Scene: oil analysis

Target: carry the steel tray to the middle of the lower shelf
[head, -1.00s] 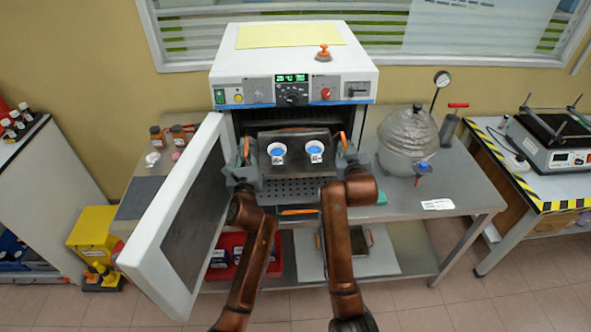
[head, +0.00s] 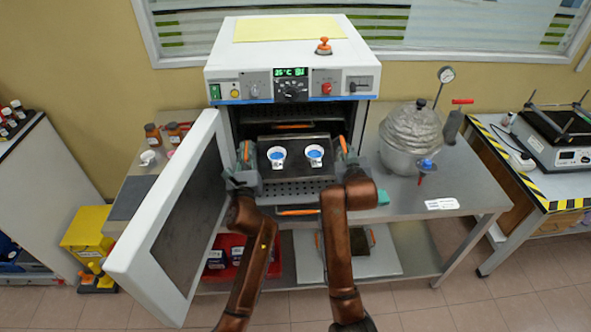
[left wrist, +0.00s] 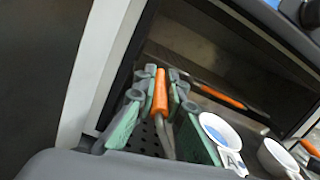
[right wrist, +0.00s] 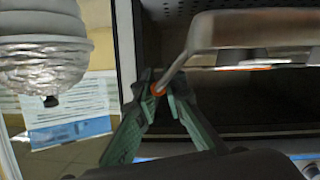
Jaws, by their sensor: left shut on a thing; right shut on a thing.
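The steel tray (head: 297,166) is level in front of the open oven mouth, above a perforated lower shelf (head: 296,190). Two white cups with blue tops, a left cup (head: 276,158) and a right cup (head: 315,157), stand upright on it. My left gripper (head: 246,156) is shut on the tray's left orange handle (left wrist: 159,95). My right gripper (head: 346,152) is shut on its right handle; the tray's rim (right wrist: 250,30) shows in the right wrist view. Whether the tray touches the shelf, I cannot tell.
The oven (head: 290,60) door (head: 175,220) stands open close by my left arm. Another orange-handled shelf (head: 292,126) sits higher inside. A foil-wrapped vessel (head: 408,140) stands on the bench right of the oven.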

